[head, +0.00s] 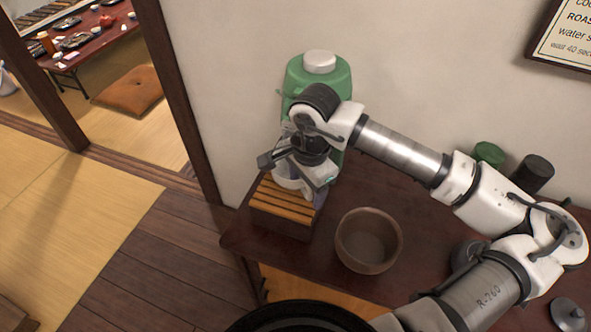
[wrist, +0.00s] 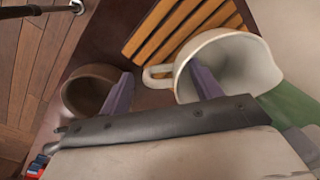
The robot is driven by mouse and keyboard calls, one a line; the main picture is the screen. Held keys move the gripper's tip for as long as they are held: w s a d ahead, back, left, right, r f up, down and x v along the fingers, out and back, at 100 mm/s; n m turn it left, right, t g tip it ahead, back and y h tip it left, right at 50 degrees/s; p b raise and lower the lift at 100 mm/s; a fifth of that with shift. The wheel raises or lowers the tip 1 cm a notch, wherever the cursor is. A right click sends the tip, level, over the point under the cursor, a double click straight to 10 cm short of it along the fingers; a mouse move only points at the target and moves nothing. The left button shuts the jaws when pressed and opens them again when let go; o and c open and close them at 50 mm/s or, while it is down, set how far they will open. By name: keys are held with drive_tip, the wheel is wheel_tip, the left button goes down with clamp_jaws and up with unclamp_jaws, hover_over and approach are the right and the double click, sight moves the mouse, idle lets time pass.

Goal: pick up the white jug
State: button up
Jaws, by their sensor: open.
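The white jug (wrist: 262,62) shows in the wrist view with its open mouth toward the camera and its handle (wrist: 157,77) on the left. In the head view the jug (head: 285,178) is mostly hidden under my gripper, by the slatted wooden stand. My gripper (wrist: 162,84) is open. One finger overlaps the jug's mouth; the other is left of the handle, so the handle and near wall lie between them in the picture. I cannot tell whether either finger touches the jug.
A brown bowl (head: 368,243) stands right of the slatted stand (head: 280,211) on the dark table (head: 330,279). A green dispenser with a white lid (head: 319,62) stands behind my gripper. Dark and green canisters (head: 532,174) stand along the wall at right.

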drive_tip(key=shift+f, duration=0.5)
drive_tip(key=c, duration=1.2)
drive_tip(key=shift+c, duration=0.2)
drive_tip(key=shift+r, duration=0.1)
drive_tip(key=shift+c, duration=0.7)
drive_tip(key=shift+r+b, duration=0.7)
drive_tip(key=shift+r, duration=0.9)
clamp_jaws()
drive_tip(key=s+a+b, duration=0.2)
drive_tip(key=s+b, duration=0.4)
drive_tip(key=s, duration=0.2)
drive_tip(key=s+a+b, duration=0.3)
drive_tip(key=s+b, duration=0.3)
drive_tip(key=s, duration=0.3)
drive_tip(key=shift+a, duration=0.3)
